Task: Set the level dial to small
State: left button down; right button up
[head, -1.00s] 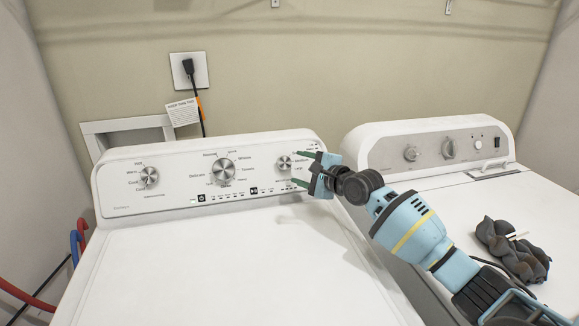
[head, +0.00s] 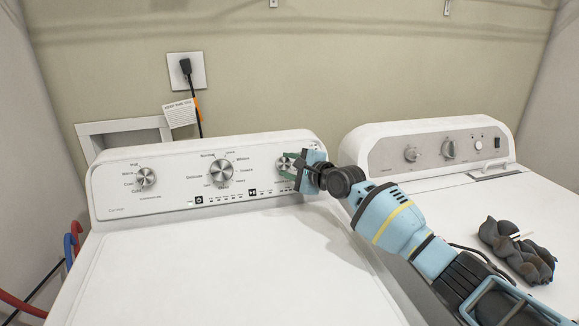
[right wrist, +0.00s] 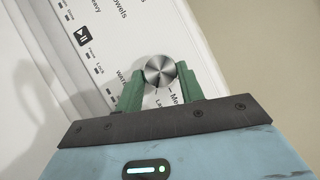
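The level dial (right wrist: 159,71) is a round silver knob at the right end of the left machine's control panel. In the head view the dial (head: 284,163) is partly hidden by my right gripper (head: 283,166). In the right wrist view the green fingers of the right gripper (right wrist: 158,81) lie on either side of the dial, close in against it, and look shut on it. Printed labels beside the dial are partly covered, and its pointer setting cannot be read. My left gripper is not in view.
The same panel carries a large cycle dial (head: 220,171) and a temperature dial (head: 146,177). The left machine's lid (head: 220,265) is clear.

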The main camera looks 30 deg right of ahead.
jog(key=c, duration=0.5)
jog(key=shift+o, duration=0.2)
